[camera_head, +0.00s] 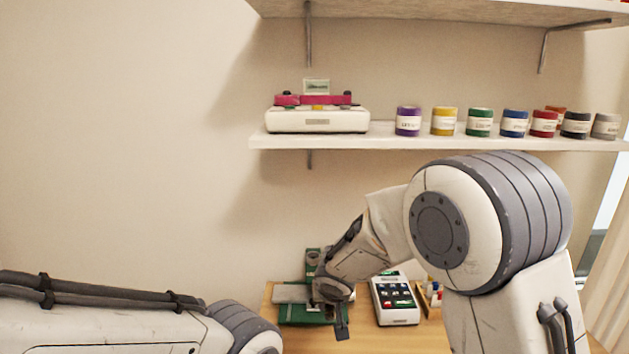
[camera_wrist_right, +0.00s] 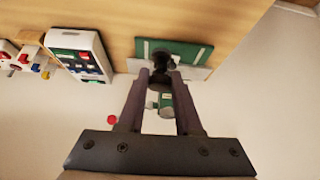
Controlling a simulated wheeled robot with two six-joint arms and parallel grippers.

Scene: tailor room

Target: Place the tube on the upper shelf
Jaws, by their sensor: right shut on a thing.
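My right gripper (camera_head: 335,300) reaches down over the wooden table in the head view, beside a green board. In the right wrist view the fingers (camera_wrist_right: 161,78) are shut on a small dark, rounded piece (camera_wrist_right: 160,79), which I take to be the tube. Most of it is hidden, and its full shape is unclear. The upper shelf (camera_head: 580,12) shows at the top of the head view, with only its underside and front edge visible. My left arm enters low at the left; its gripper is out of view.
A lower shelf (camera_head: 440,143) carries a white and pink device (camera_head: 317,119) and a row of coloured jars (camera_head: 479,122). On the table are the green board (camera_head: 300,314) and a white keypad device (camera_head: 396,300). The wall at left is bare.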

